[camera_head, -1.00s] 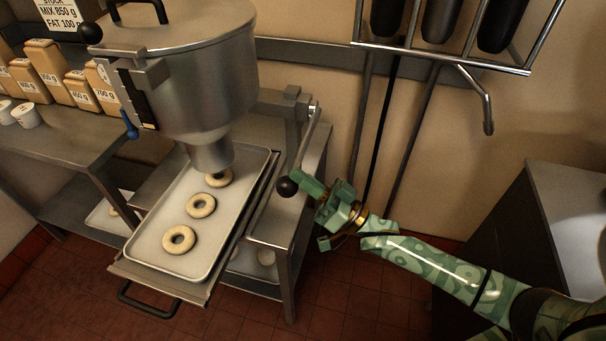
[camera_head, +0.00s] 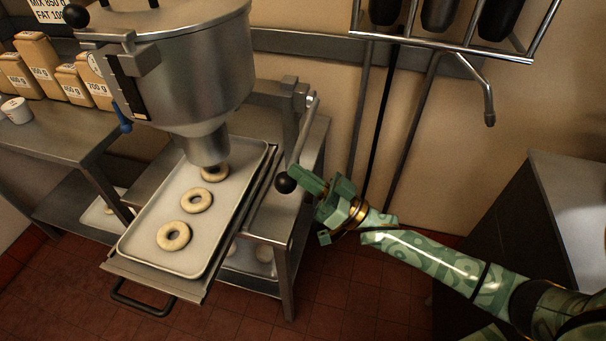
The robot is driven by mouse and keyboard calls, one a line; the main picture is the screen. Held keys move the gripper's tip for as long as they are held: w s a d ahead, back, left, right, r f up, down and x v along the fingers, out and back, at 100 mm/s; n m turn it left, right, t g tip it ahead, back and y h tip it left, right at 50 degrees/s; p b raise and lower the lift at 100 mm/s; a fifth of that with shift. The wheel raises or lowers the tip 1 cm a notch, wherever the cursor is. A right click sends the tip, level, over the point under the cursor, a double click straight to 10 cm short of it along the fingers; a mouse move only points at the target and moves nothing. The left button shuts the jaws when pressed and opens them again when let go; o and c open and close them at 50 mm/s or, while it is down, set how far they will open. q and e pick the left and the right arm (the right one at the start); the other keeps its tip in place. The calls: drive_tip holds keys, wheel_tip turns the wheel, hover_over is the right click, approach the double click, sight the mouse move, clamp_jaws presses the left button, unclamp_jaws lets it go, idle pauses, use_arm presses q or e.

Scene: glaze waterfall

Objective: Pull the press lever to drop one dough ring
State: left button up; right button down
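The press is a steel hopper (camera_head: 190,85) with a nozzle (camera_head: 207,150) over a tray (camera_head: 205,232). Its lever (camera_head: 303,135) hangs at the press's right side and ends in a black ball knob (camera_head: 286,182). Three dough rings lie on the tray: a front one (camera_head: 173,236), a middle one (camera_head: 196,200) and a back one (camera_head: 214,173) partly hidden under the nozzle. My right gripper (camera_head: 308,208) is just right of the knob, with its fingers apart. One fingertip is close beside the knob; I cannot tell whether they touch. My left gripper is not in view.
The tray rests on a pull-out shelf with a black handle (camera_head: 143,304). Paper bags (camera_head: 40,64) and a white cup (camera_head: 16,110) stand on the left bench. A utensil rack (camera_head: 440,40) hangs on the wall. A dark cabinet (camera_head: 500,215) stands at right.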

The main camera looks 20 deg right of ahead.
drive_tip(key=shift+s+a+f, duration=0.1)
drive_tip(key=shift+s+f, duration=0.05)
drive_tip(key=shift+f, duration=0.45)
wheel_tip(320, 180, up, 6)
drive_tip(key=d+p, duration=0.1)
drive_tip(key=p, duration=0.3)
drive_tip(key=b+v, duration=0.1)
drive_tip(key=v, duration=0.9)
drive_tip(key=shift+w+d+f, duration=0.15)
drive_tip(key=shift+w+f, duration=0.2)
drive_tip(key=shift+f, duration=0.15)
idle(0.9)
